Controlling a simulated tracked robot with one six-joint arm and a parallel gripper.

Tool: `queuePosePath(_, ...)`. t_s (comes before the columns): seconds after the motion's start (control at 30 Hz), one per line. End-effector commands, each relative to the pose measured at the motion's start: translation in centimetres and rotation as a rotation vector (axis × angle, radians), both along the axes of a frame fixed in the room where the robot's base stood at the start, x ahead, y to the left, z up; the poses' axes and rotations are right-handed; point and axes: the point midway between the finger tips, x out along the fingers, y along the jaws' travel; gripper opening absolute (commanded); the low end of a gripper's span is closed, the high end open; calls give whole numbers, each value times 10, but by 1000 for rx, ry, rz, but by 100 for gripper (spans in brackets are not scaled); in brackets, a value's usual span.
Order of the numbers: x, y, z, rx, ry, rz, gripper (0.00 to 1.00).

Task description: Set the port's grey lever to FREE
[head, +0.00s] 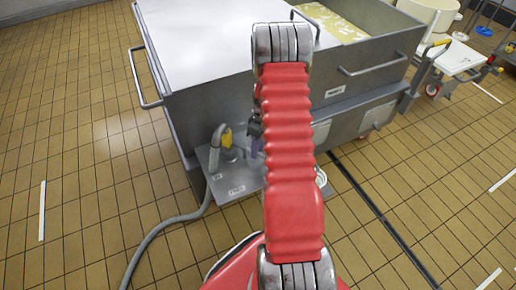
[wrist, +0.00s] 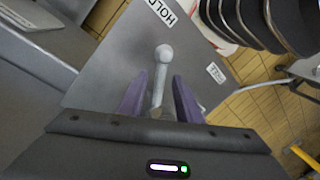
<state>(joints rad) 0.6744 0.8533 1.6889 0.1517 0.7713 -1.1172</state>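The grey lever (wrist: 163,54), a thin rod with a round knob, shows in the wrist view. It rises from a grey metal plate (wrist: 110,68), which also shows in the head view (head: 252,180). A HOLD label (wrist: 161,11) is at the plate's top edge; a second label (wrist: 215,73) at the right is too small to read surely. My gripper (wrist: 157,90) is open, its two purple fingers either side of the lever, with gaps visible. In the head view my gripper (head: 256,143) is partly behind my red arm, and I cannot make out the lever there.
The large metal vat (head: 215,105) stands right behind. A white trolley (head: 457,58) is at the far right.

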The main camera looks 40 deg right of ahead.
Motion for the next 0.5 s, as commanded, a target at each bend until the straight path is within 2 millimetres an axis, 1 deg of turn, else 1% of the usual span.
queuePosePath(0.23,0,0,0,0,0,0,32)
queuePosePath(0.5,0,0,0,0,0,0,13)
